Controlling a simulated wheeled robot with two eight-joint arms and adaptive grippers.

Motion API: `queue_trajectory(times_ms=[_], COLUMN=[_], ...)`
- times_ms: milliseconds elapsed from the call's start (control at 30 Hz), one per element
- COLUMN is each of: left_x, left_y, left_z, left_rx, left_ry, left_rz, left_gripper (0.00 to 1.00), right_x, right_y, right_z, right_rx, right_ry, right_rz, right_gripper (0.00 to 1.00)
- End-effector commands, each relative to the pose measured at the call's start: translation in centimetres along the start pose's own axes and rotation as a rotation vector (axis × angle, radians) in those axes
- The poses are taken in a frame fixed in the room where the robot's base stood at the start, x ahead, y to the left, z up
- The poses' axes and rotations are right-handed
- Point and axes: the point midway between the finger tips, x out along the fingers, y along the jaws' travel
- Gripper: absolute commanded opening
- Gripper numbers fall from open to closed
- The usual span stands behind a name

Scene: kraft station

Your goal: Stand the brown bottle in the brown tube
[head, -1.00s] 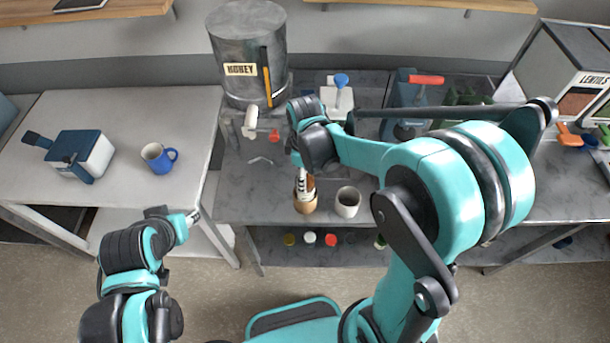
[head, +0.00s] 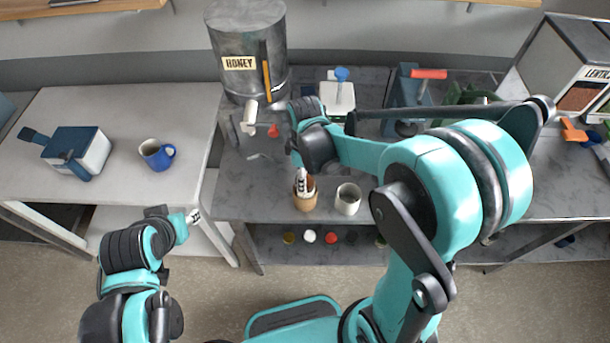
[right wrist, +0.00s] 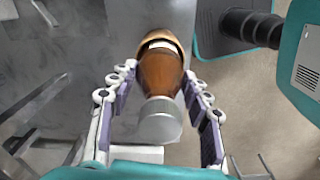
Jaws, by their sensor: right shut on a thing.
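The brown bottle (right wrist: 162,72), with a pale cap and a white band, is between the fingers of my right gripper (right wrist: 160,72) in the right wrist view. Its far end is inside the mouth of the brown tube (right wrist: 170,36); how deep is hidden. In the head view the brown tube (head: 305,204) stands near the front edge of the grey bench, with my right gripper (head: 302,182) right above it, mostly hiding the bottle. My left gripper (head: 194,215) is low at the left, away from these things; its fingers are too small to judge.
A grey-white cup (head: 348,199) stands just right of the tube. A honey drum (head: 247,85) with a spout is at the back left. A blue mug (head: 157,155) and a blue-white box (head: 80,152) are on the left table.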

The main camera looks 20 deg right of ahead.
Motion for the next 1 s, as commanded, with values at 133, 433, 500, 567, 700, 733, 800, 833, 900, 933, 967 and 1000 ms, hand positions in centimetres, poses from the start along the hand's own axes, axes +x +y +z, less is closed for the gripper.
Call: queue_trajectory(times_ms=[133, 433, 500, 567, 700, 733, 800, 833, 900, 933, 967, 1000], left_x=[0.21, 0.17, 0.17, 0.17, 0.18, 0.18, 0.18, 0.18, 0.18, 0.18, 0.18, 0.18], left_y=[0.0, 0.0, 0.0, 0.0, 0.0, 0.0, 0.0, 0.0, 0.0, 0.0, 0.0, 0.0], left_z=[0.15, 0.12, 0.12, 0.12, 0.13, 0.13, 0.13, 0.13, 0.13, 0.13, 0.13, 0.13], left_rx=[0.0, 0.0, 0.0, 0.0, 0.0, 0.0, 0.0, 0.0, 0.0, 0.0, 0.0, 0.0], left_ry=[0.0, 0.0, 0.0, 0.0, 0.0, 0.0, 0.0, 0.0, 0.0, 0.0, 0.0, 0.0], left_rz=[0.0, 0.0, 0.0, 0.0, 0.0, 0.0, 0.0, 0.0, 0.0, 0.0, 0.0, 0.0], left_gripper=[0.4, 0.4, 0.4, 0.4, 0.4, 0.4, 0.4, 0.4, 0.4, 0.4, 0.4, 0.4], right_x=[0.28, 0.23, 0.23, 0.23, 0.24, 0.24, 0.27, 0.27, 0.27, 0.27, 0.27, 0.27], right_y=[0.01, 0.01, 0.01, 0.01, 0.0, 0.0, 0.01, 0.01, 0.01, 0.01, 0.01, 0.01], right_z=[-0.01, -0.01, -0.01, -0.01, 0.0, 0.0, 0.0, 0.0, -0.01, -0.01, 0.0, -0.01], right_rx=[0.0, 0.0, 0.0, 0.0, 0.0, 0.0, 0.0, 0.0, 0.0, 0.0, 0.0, 0.0], right_ry=[0.0, 0.0, 0.0, 0.0, 0.0, 0.0, 0.0, 0.0, 0.0, 0.0, 0.0, 0.0], right_rz=[0.0, 0.0, 0.0, 0.0, 0.0, 0.0, 0.0, 0.0, 0.0, 0.0, 0.0, 0.0], right_gripper=[0.0, 0.0, 0.61, 0.72, 0.72, 0.72, 0.78, 0.85, 0.96, 0.96, 0.96, 0.96])
